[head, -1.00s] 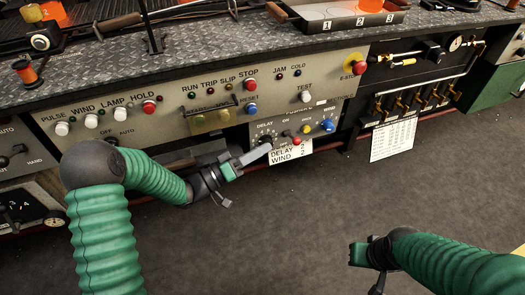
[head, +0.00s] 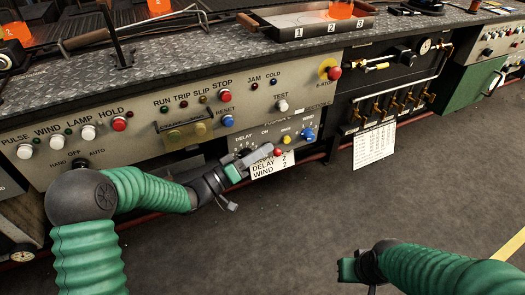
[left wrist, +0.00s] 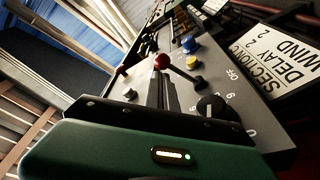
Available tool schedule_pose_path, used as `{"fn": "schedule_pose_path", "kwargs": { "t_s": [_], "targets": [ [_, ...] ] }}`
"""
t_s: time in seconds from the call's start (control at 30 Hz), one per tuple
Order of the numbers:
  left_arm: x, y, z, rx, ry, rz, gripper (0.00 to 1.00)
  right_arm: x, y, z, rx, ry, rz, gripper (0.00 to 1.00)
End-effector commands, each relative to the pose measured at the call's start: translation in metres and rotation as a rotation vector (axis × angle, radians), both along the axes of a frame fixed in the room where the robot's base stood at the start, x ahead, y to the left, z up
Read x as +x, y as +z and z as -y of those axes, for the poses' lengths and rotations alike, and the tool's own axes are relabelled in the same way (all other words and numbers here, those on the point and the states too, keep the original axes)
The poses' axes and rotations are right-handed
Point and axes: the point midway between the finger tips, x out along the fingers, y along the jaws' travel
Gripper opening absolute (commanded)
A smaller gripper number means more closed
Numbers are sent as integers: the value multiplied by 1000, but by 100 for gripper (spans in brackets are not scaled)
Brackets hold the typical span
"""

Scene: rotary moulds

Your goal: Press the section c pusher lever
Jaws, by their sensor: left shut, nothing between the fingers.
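A small grey control box (head: 262,139) hangs under the long panel, with a white card (head: 270,166) reading DELAY 2, WIND 2.
On the box are a black delay knob (left wrist: 211,107), a yellow button (head: 286,140) and a blue knob (head: 308,134). The panel above has a blue reset button (head: 228,121) and a red emergency stop (head: 334,73). Open floor (head: 430,190) lies to the right.

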Motion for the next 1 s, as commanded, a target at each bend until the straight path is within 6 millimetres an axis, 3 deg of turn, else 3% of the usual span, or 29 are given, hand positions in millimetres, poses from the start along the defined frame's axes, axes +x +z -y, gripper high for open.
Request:
{"fn": "schedule_pose_path", "kwargs": {
  "t_s": [0.27, 1.0],
  "targets": [
    [-5, -10, 3, 70, -3, 121, 0, 0, -3, 0, 0, 0, 0, 0],
    [-12, -51, 8, 378, -3, 655, 0, 0, -18, 0, 0, 0, 0, 0]
  ]
}}
